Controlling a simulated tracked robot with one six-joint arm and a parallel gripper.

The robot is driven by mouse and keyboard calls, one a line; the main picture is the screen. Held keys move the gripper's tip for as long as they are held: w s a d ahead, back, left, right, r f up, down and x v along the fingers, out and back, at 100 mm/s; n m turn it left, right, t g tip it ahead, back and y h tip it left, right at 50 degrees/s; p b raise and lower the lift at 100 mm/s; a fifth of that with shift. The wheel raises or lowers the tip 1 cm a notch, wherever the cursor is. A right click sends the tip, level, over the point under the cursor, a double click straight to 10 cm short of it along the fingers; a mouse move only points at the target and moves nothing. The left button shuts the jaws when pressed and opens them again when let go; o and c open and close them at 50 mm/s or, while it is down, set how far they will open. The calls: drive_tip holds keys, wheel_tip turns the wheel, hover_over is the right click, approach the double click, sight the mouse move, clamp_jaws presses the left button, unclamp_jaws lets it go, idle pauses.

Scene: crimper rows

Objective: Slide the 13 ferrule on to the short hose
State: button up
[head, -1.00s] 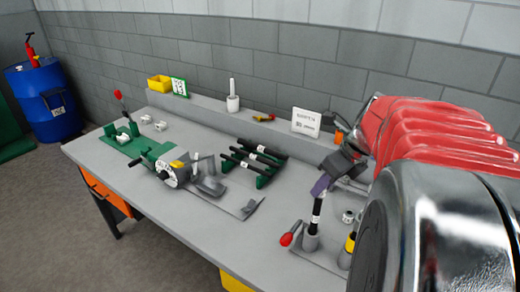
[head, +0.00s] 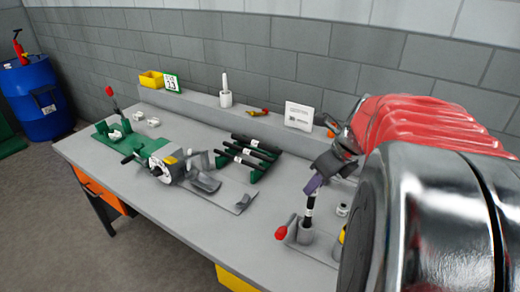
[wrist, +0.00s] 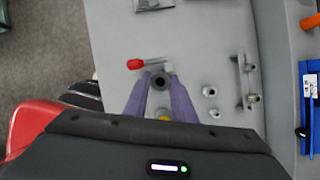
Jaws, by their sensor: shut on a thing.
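The short hose (head: 310,205), black with a white band, stands upright in a grey holder (head: 304,236) with a red-knobbed handle. My gripper (head: 313,184) is at the top of the hose, its purple fingers pointing down. In the wrist view, the fingers (wrist: 160,80) close on a small round grey ring with a dark centre, which looks like the ferrule (wrist: 160,73). The ring lies in line with the hose from above. The head view hides the ring, so I cannot tell how far it sits over the hose end.
Small metal fittings (wrist: 209,91) lie right of the fingers in the wrist view. Black hoses lie on a green rack (head: 255,174) mid-bench. A crimper (head: 165,166) stands left of them. A yellow bin (head: 151,79) and green-edged number sign (head: 171,83) stand on the back ledge.

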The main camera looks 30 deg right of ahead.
drive_tip(key=shift+f, duration=1.05)
drive_tip(key=o, duration=1.1)
drive_tip(key=shift+o, duration=0.2)
drive_tip(key=a+v, duration=0.1)
drive_tip(key=v, duration=1.2)
drive_tip(key=shift+s+d+r, duration=0.2)
drive_tip(key=shift+d+r, duration=0.15)
drive_tip(key=shift+d, duration=0.15)
